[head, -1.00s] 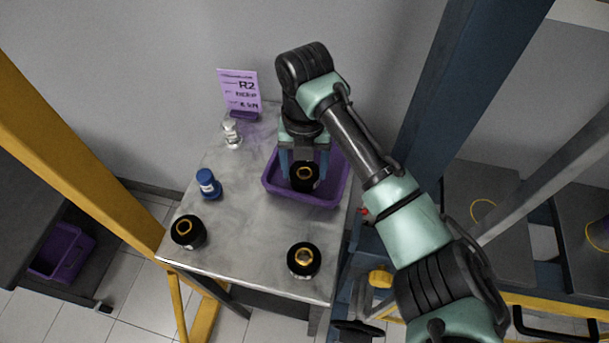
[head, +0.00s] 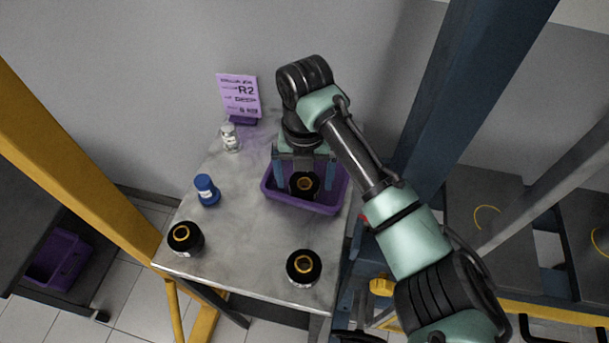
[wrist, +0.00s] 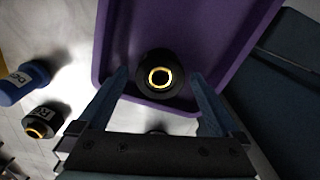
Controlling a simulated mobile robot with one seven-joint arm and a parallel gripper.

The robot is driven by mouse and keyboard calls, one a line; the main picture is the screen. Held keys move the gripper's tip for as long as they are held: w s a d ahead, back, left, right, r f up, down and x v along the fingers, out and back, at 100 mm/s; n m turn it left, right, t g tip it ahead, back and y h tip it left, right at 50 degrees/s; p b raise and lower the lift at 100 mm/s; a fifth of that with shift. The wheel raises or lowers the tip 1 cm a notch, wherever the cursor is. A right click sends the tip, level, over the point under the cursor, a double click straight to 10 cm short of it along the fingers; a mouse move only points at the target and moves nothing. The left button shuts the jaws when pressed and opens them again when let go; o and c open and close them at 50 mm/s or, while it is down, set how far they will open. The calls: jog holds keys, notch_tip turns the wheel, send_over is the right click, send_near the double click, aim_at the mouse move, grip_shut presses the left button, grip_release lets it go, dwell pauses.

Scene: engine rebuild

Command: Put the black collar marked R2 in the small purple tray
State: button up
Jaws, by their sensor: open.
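A black collar with a gold ring (head: 304,184) sits in the small purple tray (head: 322,208) on the grey table. It also shows in the wrist view (wrist: 158,78), upright inside the tray near its wall; no mark on it is readable. My gripper (head: 304,180) is over the tray, its fingers open and apart on both sides of the collar. Two more black collars stand on the table, one at front left (head: 185,238) and one at front right (head: 303,267); their marks are too small to read in the head view.
A purple sign reading R2 (head: 239,95) stands at the back of the table. Yellow and blue posts flank the table. The table's middle is clear.

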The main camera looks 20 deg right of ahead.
aim_at(304, 183)
notch_tip(304, 183, up, 12)
jog(key=p, duration=1)
jog(key=shift+r, duration=0.15)
jog(key=w+a+r+m+t+y, duration=0.1)
jog(key=w+a+r+m+t, duration=0.35)
jog(key=w+a+r, duration=0.45)
jog(key=w+a+r+m+t+y, duration=0.1)
jog(key=a+r+m+t, duration=0.3)
jog(key=r, duration=0.4)
jog(key=w+a+r+m+t+y, duration=0.2)
jog(key=a+r+m+t, duration=0.15)
jog(key=a+r, duration=0.35)
jog(key=s+r+m+t, duration=0.4)
jog(key=r+m+t, duration=0.15)
jog(key=r, duration=0.75)
jog(key=s+d+r+m+t+h, duration=0.2)
jog(key=s+d+r+m+t, duration=0.1)
jog(key=s+r+m+t, duration=0.2)
jog(key=s+d+r+m+t+h, duration=0.2)
jog(key=s+r+m+t, duration=0.3)
jog(key=s+r+m, duration=0.4)
jog(key=s+d+r, duration=0.1)
jog(key=s+r, duration=0.1)
jog(key=s, duration=0.1)
jog(key=shift+s+d+r, duration=0.15)
jog(key=shift+d, duration=0.05)
